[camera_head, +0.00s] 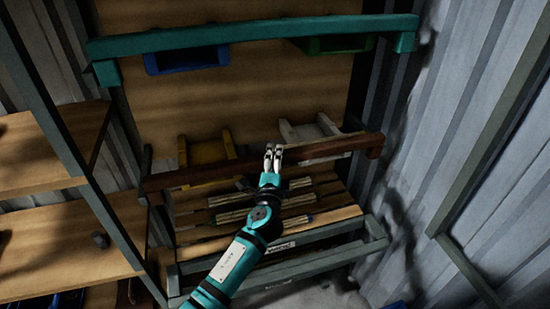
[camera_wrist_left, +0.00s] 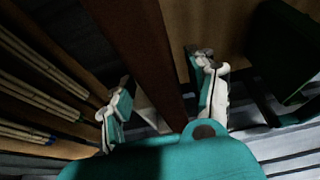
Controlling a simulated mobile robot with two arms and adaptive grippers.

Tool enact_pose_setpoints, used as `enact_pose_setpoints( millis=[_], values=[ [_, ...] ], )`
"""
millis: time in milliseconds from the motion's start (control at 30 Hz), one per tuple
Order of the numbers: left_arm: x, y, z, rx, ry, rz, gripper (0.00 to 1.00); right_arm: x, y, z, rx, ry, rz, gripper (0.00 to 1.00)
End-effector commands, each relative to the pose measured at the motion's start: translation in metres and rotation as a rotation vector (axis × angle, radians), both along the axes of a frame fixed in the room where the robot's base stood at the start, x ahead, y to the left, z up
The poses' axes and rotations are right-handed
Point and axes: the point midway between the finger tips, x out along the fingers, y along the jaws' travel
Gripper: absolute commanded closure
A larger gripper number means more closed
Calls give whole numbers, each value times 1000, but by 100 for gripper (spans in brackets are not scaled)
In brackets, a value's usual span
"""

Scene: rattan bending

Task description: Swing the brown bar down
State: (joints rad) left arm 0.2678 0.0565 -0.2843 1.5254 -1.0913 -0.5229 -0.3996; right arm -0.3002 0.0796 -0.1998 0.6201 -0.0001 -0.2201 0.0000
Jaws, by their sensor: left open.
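The brown bar (camera_head: 322,149) runs across the front of the rack at mid height, with a downturned end at each side. My left gripper (camera_head: 273,155) is at the middle of this bar, and its arm rises from the bottom of the head view. In the left wrist view the brown bar (camera_wrist_left: 142,45) runs down between the two spread fingers of the left gripper (camera_wrist_left: 160,92). The fingers are open, with a gap visible on each side of the bar. I cannot tell whether either finger touches it. My right gripper is not in view.
A teal bar (camera_head: 255,35) spans the rack above, in front of a blue bin (camera_head: 187,60) and a green bin (camera_head: 335,44). A grey-green bar (camera_head: 320,262) is below. Yellow (camera_head: 207,151) and white (camera_head: 305,130) holders stand behind the brown bar. Rattan bundles (camera_head: 240,214) lie beneath.

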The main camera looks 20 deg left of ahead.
Motion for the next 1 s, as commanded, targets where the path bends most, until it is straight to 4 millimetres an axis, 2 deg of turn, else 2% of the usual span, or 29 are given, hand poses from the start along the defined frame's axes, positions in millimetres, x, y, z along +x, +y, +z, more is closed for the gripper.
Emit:
enact_pose_setpoints(
  millis=[133, 400, 833, 1000],
  values=[
    [8, 2, 0, 0, 0, 0, 42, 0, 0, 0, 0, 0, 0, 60],
    [9, 2, 0, 0, 1, 0, 42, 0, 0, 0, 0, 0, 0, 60],
    [9, 2, 0, 0, 1, 0, 99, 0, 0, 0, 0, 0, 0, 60],
    [9, 1, -1, 0, 1, 0, 100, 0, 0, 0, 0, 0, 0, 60]
  ],
)
